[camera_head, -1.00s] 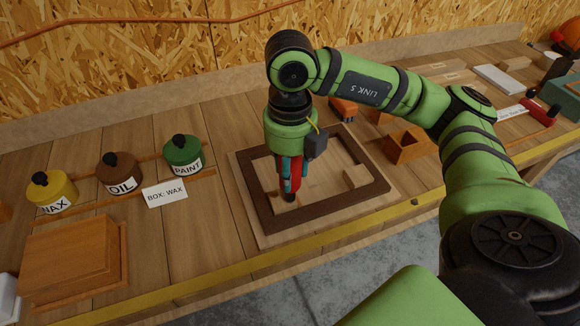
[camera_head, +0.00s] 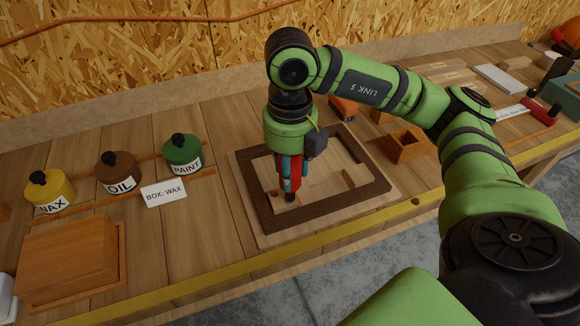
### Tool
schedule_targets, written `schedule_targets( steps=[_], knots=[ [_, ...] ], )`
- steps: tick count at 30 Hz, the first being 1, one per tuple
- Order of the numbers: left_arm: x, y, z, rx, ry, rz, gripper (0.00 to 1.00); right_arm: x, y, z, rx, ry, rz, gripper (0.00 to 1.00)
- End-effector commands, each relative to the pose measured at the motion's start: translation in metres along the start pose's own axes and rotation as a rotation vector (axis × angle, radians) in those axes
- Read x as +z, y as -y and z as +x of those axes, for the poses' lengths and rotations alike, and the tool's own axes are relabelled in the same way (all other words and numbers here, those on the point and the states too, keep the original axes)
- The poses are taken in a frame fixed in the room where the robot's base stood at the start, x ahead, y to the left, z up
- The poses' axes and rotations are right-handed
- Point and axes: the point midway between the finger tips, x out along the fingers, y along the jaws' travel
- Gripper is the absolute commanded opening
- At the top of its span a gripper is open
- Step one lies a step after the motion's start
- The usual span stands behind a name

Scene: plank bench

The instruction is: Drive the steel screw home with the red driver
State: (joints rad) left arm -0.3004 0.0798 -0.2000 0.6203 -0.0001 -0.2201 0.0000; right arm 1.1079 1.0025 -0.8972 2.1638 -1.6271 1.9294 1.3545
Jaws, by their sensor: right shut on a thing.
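My right gripper (camera_head: 290,188) points down over the front left part of a dark wooden frame (camera_head: 326,214) that lies on a pale board. It is shut on the red driver (camera_head: 294,172), of which only slivers of red show between the fingers. The driver's tip and the steel screw are hidden behind the fingers or too small to make out. I cannot tell whether the driver touches the screw. My left gripper is not in view.
Yellow WAX (camera_head: 52,191), brown OIL (camera_head: 117,173) and green PAINT (camera_head: 182,153) tins stand at the left, behind a wooden box (camera_head: 66,262) and a "BOX: WAX" card (camera_head: 164,194). A small open wooden box (camera_head: 406,147) stands right of the frame.

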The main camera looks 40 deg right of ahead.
Motion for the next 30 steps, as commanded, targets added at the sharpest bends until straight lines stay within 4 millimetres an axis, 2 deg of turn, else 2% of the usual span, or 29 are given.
schedule_targets(
  steps=[30],
  knots=[
    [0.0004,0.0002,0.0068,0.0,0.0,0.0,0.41,0.0,-0.0004,0.0024,0.001,-0.001,0.0,0.01]
  ],
)
